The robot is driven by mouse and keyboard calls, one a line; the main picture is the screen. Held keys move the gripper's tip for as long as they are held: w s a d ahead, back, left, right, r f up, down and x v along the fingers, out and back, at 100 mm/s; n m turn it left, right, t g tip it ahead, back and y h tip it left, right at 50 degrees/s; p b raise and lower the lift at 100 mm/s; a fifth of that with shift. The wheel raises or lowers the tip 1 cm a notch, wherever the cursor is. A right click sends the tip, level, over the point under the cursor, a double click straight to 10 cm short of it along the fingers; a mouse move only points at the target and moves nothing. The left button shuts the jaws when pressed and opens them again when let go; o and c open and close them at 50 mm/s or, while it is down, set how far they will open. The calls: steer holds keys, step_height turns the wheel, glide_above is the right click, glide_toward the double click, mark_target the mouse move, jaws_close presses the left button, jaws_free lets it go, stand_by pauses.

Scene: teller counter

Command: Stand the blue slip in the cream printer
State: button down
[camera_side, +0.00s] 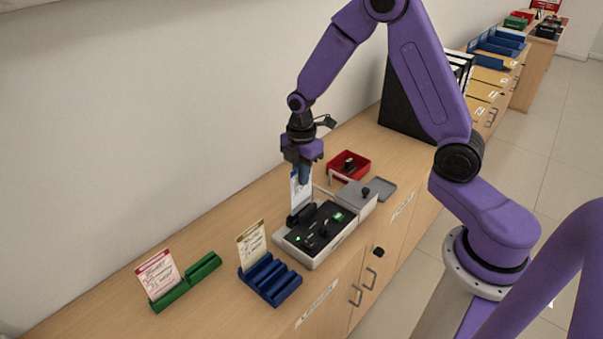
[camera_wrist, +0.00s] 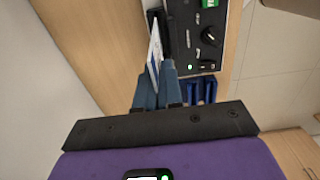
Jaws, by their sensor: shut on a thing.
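My gripper (camera_side: 304,180) is shut on the blue slip (camera_side: 298,194), a thin upright card with a white face and blue marking. The slip also shows nearly edge-on between the fingertips (camera_wrist: 160,72) in the wrist view (camera_wrist: 154,50). The cream printer (camera_side: 316,263) has a black top panel and a black slotted block (camera_side: 301,215) at its left side. The slip's lower edge is at this block; I cannot tell whether it is inside the slot or just behind it. In the wrist view the printer's panel (camera_wrist: 208,60) lies right of the slip.
A blue rack (camera_side: 270,281) holds a yellowish slip (camera_side: 251,245). A green rack (camera_side: 203,268) holds a pink-edged slip (camera_side: 158,274). A red tray (camera_side: 348,164) and a grey lidded box (camera_side: 356,198) stand behind the printer. The wall is close on the left.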

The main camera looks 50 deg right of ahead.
steer(key=shift+f, duration=0.2)
steer(key=shift+f, duration=1.7)
steer(key=c, duration=1.2)
jaws_free()
steer(key=shift+r, duration=3.5)
